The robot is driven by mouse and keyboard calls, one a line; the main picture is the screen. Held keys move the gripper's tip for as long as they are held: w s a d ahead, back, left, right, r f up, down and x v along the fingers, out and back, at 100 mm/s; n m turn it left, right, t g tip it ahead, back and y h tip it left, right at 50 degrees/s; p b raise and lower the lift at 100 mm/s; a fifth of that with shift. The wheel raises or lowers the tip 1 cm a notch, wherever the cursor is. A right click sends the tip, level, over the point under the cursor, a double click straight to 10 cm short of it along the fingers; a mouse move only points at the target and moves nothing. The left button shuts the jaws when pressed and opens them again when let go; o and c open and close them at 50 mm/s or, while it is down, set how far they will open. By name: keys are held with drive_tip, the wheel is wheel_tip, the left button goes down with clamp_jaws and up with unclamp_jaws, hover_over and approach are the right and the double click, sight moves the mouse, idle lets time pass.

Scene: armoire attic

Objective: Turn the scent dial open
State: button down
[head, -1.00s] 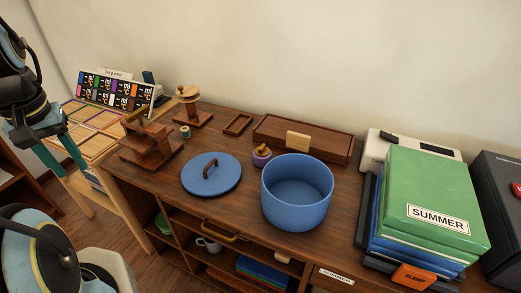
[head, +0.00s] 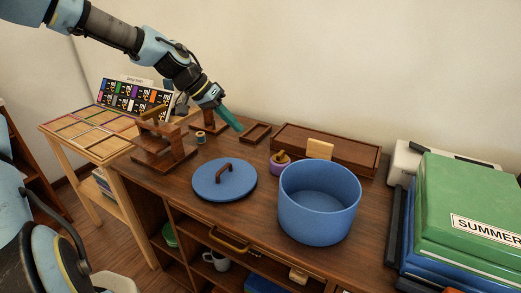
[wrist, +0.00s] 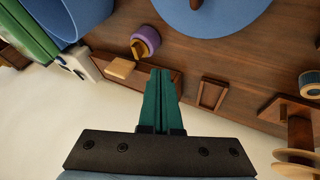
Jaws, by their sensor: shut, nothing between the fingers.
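The scent dial appears to be the small purple pot with a tan wooden knob (head: 279,163) on the cabinet top, between the blue lid and the blue pot. It also shows in the wrist view (wrist: 146,40), just beyond my fingertips and a little left. My gripper (head: 240,129) has green fingers, shut and empty, held above the back of the cabinet top, up and left of the purple pot. In the wrist view my fingers (wrist: 160,72) lie together and apart from the pot. Whether the knob is turned cannot be told.
The tall blue pot (head: 318,205) stands right of the purple one, close by. The blue lid (head: 224,181) lies to the left. A long wooden box (head: 345,155) is behind, with a small tray (head: 256,133) beside it. A wooden stand (head: 160,150) is further left.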

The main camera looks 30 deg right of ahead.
sight(275, 158)
drive_tip(key=x, duration=0.5)
drive_tip(key=p+x, duration=0.1)
drive_tip(key=x, duration=0.4)
drive_tip(key=shift+s+d, duration=0.15)
drive_tip(key=shift+s, duration=0.1)
drive_tip(key=shift+s+d+r+p, duration=0.1)
drive_tip(key=shift+s+d+p, duration=0.15)
drive_tip(key=shift+s, duration=0.35)
drive_tip(key=shift+s+d+r+p, duration=0.1)
drive_tip(key=shift+s+d+p, duration=0.15)
drive_tip(key=shift+s, duration=0.3)
drive_tip(key=shift+s+d+f, duration=0.1)
drive_tip(key=shift+s+d, duration=0.15)
drive_tip(key=shift+s, duration=0.2)
drive_tip(key=shift+s+a+n+t, duration=0.1)
drive_tip(key=shift+s+n+t, duration=0.25)
drive_tip(key=shift+n, duration=0.35)
